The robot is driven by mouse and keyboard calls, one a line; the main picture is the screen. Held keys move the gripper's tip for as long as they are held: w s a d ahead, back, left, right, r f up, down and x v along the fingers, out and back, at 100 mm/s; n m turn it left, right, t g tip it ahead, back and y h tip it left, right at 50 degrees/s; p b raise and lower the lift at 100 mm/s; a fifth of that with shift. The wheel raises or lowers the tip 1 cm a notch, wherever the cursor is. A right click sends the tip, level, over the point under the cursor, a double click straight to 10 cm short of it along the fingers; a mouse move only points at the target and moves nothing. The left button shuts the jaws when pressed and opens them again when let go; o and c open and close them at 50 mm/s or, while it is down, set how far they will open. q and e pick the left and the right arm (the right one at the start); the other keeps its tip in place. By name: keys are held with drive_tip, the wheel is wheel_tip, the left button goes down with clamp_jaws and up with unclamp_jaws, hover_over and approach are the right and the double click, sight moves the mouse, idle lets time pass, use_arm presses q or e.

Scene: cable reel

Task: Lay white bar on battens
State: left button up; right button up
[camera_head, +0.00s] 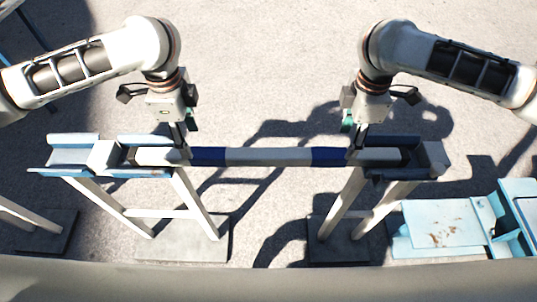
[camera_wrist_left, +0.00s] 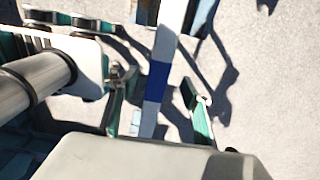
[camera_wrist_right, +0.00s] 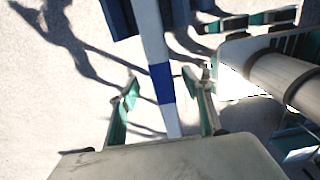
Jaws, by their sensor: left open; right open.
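The white bar (camera_head: 268,157) with two blue bands lies level, spanning two white-legged trestles, its end parts over their blue-edged tops, the left top (camera_head: 72,155) and the right top (camera_head: 432,157). I cannot clearly tell the battens from these tops. My left gripper (camera_head: 181,150) points down at the bar beside the left blue band. In the left wrist view its open fingers (camera_wrist_left: 158,100) stand on either side of the bar. My right gripper (camera_head: 354,150) is beside the right blue band. Its open fingers (camera_wrist_right: 161,88) also straddle the bar. Contact beneath the bar is hidden.
Grey base slabs (camera_head: 180,240) support the trestles on pale concrete. A light blue, rust-marked metal piece (camera_head: 440,223) lies at the lower right. Open ground shows between the trestles and behind the bar. Dark shadows cross the ground.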

sight(195, 152)
use_arm(q)
wheel_tip(195, 152, down, 8)
drive_tip(key=shift+r, duration=0.25)
use_arm(e)
wheel_tip(195, 152, down, 7)
drive_tip(key=shift+f, duration=0.2)
use_arm(q)
clamp_jaws()
use_arm(e)
clamp_jaws()
